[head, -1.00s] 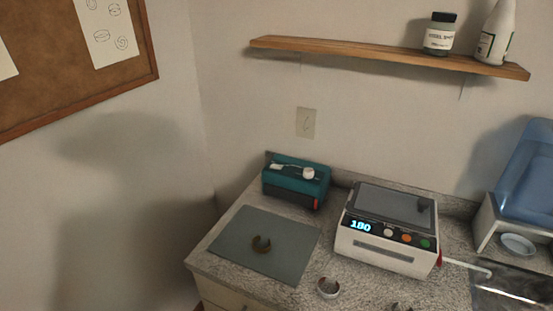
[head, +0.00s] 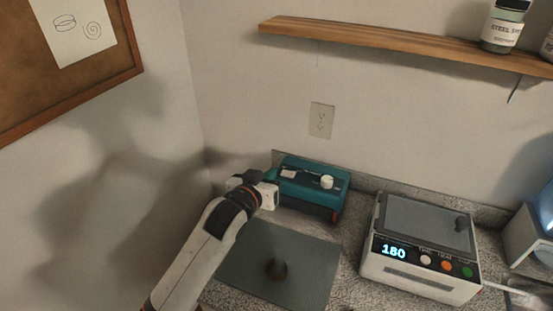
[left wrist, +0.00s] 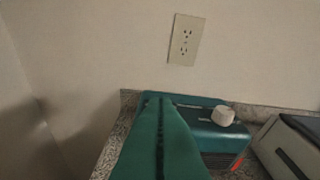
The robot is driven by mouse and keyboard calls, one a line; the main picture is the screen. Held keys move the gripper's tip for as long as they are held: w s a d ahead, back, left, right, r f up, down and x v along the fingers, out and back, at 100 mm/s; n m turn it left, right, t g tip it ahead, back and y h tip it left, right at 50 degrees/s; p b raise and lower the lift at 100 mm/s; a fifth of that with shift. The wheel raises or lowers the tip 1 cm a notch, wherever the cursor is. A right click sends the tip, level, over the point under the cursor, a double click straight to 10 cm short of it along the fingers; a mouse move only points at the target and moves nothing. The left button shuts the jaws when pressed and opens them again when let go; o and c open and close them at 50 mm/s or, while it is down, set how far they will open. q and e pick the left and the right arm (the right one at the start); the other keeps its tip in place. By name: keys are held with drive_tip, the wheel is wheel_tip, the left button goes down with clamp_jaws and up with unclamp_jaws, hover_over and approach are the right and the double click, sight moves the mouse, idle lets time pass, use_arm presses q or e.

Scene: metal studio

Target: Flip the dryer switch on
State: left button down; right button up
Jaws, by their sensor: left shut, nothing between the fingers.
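A teal box-shaped device (head: 312,190) with a white knob (head: 327,182) and a small pale plate on top stands against the back wall. I take it for the dryer, but cannot be sure. My left gripper (head: 271,177) is at the device's left end, shut and empty. Its green fingers (left wrist: 160,102) cover the device's left part in the left wrist view, so any switch there is hidden. I cannot tell whether they touch it. My right gripper is not in view.
A white machine (head: 420,250) showing 180, with several coloured buttons, stands to the right. A wooden shelf (head: 400,39) and a wall outlet (head: 321,120) are above.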

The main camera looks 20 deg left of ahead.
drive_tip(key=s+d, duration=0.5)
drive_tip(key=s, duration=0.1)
use_arm(q)
drive_tip(key=p, duration=0.3)
hover_over(289, 182)
drive_tip(key=shift+w+a+f, duration=0.2)
drive_tip(key=shift+w+f, duration=0.1)
drive_tip(key=shift+f, duration=0.3)
wheel_tip(289, 182, down, 3)
drive_tip(key=shift+s+d+r, duration=0.1)
drive_tip(key=shift+s+d, duration=0.05)
drive_tip(key=shift+s+d+f, duration=0.1)
drive_tip(key=shift+s+f, duration=0.05)
drive_tip(key=shift+f, duration=0.55)
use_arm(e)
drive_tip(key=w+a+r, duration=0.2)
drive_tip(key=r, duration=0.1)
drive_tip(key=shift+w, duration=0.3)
